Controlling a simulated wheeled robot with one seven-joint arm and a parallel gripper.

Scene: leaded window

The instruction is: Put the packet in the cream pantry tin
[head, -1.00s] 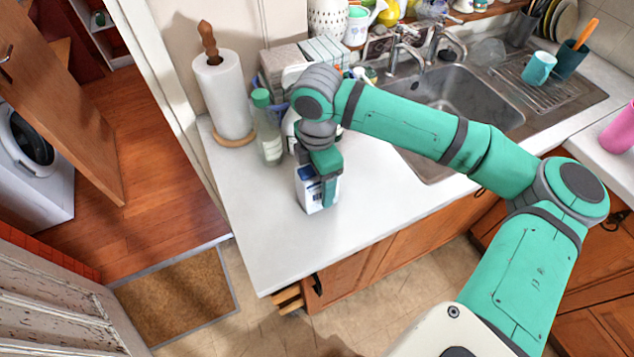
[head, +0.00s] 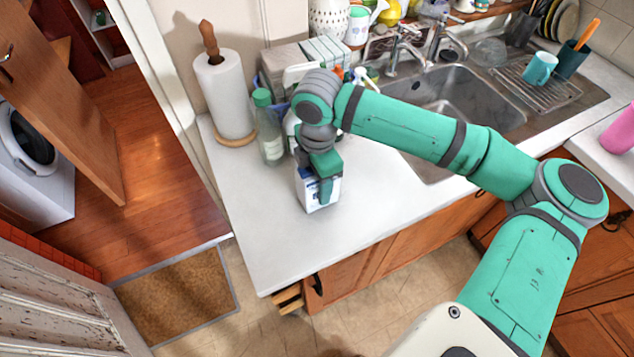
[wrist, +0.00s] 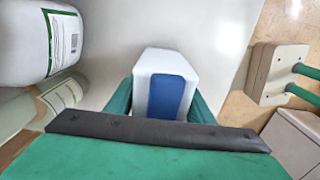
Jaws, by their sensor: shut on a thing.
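The packet (head: 310,196) is a small white box with a blue panel, upright at the counter near its front edge. My gripper (head: 322,187) comes down from above and is shut on it. In the wrist view the packet (wrist: 155,85) sits between my two green fingers (wrist: 158,103), its blue panel facing the camera. I cannot tell whether its base touches the counter. I cannot make out a cream pantry tin in either view.
A green-capped bottle (head: 269,130) and a paper towel roll (head: 224,95) stand behind left. A white bottle with a green label (wrist: 38,42) is close by in the wrist view. The sink (head: 460,95) lies right. The counter (head: 262,225) in front is clear.

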